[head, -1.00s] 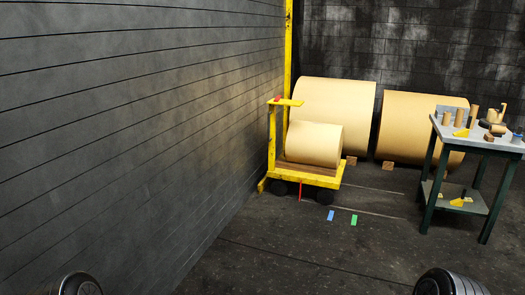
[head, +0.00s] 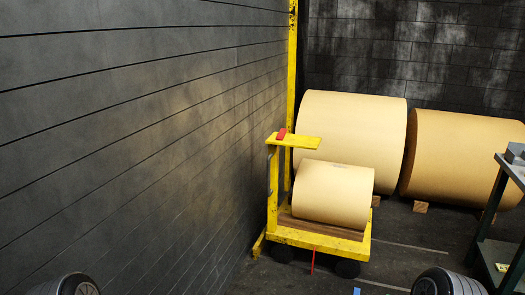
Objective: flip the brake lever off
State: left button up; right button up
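A yellow cart (head: 318,243) stands near the left wall and carries a tan paper roll (head: 335,194). A small red piece (head: 281,133) sits on the left end of the cart's flat yellow top bar (head: 300,142). A thin red strip (head: 313,262) shows low at the cart's front edge, reaching toward the floor. I cannot tell for sure which red part is the brake lever, or its position. Neither of my grippers is in view; only rounded dark parts of my arms show at the bottom edge.
A yellow post (head: 291,80) rises behind the cart. A workbench (head: 512,170) is cut off at the right. Floor in front of the cart is mostly clear, with a blue marker (head: 357,291).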

aim_at(280, 137)
jog(key=i+z, duration=0.1)
jog(key=i, duration=0.35)
jog(key=i+j+z, duration=0.1)
jog(key=i, duration=0.35)
jog(key=i+z, duration=0.4)
jog(key=i+j+z, duration=0.2)
jog(key=i+z, duration=0.15)
jog(key=i+j+z, duration=0.4)
jog(key=l, duration=0.1)
